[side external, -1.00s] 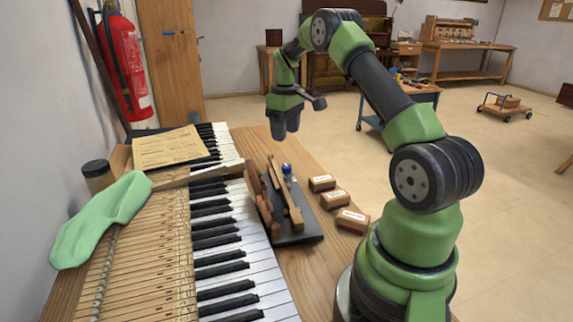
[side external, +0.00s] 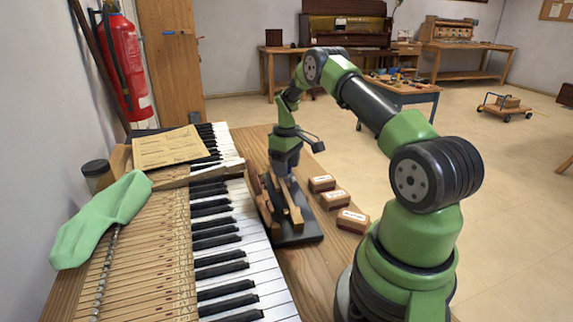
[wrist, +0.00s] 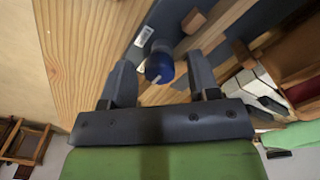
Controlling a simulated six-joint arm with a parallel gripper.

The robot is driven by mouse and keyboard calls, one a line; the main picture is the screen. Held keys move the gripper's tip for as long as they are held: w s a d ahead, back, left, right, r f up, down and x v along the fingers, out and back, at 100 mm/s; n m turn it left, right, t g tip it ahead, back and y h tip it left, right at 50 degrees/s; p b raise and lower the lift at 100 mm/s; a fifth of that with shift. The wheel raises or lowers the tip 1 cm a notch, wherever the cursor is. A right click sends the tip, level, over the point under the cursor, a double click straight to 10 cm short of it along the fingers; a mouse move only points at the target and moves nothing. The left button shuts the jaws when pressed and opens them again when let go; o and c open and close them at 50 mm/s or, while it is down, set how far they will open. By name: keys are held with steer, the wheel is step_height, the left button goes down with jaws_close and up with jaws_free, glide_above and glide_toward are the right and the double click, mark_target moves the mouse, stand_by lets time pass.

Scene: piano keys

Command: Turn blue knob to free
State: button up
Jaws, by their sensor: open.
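The blue knob (wrist: 159,66) has a pale pointer line on it and stands on a dark base plate (side external: 308,236), beside a white label (wrist: 144,36). In the wrist view, the knob lies between the two open fingers of my gripper (wrist: 161,72), with a gap on each side. In the side view, my gripper (side external: 284,176) points down over the far end of the plate and hides the knob. I cannot read the label or tell the fingertips' exact height against the knob.
Wooden key pieces (side external: 291,208) stand on the plate close to my gripper. Small labelled wooden blocks (side external: 335,200) lie to the right. The piano keyboard (side external: 235,235) is to the left, with a green cloth (side external: 100,222) and a paper sheet (side external: 168,148).

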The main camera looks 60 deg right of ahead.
steer(key=c, duration=0.9)
steer(key=shift+m, duration=0.3)
steer(key=m, duration=0.3)
steer(key=shift+m, duration=0.3)
steer(key=m, duration=0.4)
steer(key=shift+r+m, duration=0.1)
steer(key=shift+m, duration=0.2)
steer(key=m, duration=0.4)
steer(key=shift+m, duration=2.5)
